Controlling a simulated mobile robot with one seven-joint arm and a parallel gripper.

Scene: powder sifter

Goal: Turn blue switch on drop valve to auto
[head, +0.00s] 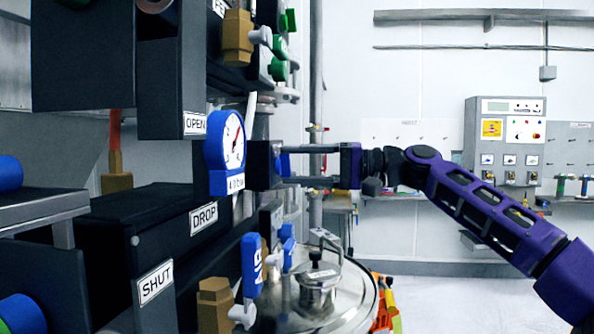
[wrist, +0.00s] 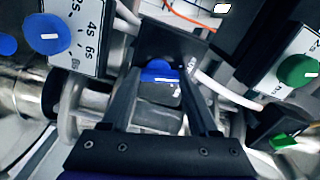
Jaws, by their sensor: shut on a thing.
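A blue switch (wrist: 158,72) sits on a dark block between my two fingers in the wrist view. It has a white mark on it, and part of its lettering is hidden. In the head view, the blue switch (head: 284,163) shows as a small patch on the right side of the dark housing. My gripper (head: 285,164) reaches in from the right with one finger above and one below the switch. In the wrist view, my gripper (wrist: 161,84) is shut on the switch. A label reading DROP (head: 203,217) is on the black housing, lower left of the switch.
A blue-rimmed gauge (head: 224,140) stands just left of the switch. A blue lever (head: 251,265) and a steel lidded vessel (head: 318,285) are below. In the wrist view, a blue dial (wrist: 47,33) is at left and a green knob (wrist: 298,70) at right. Floor at right is clear.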

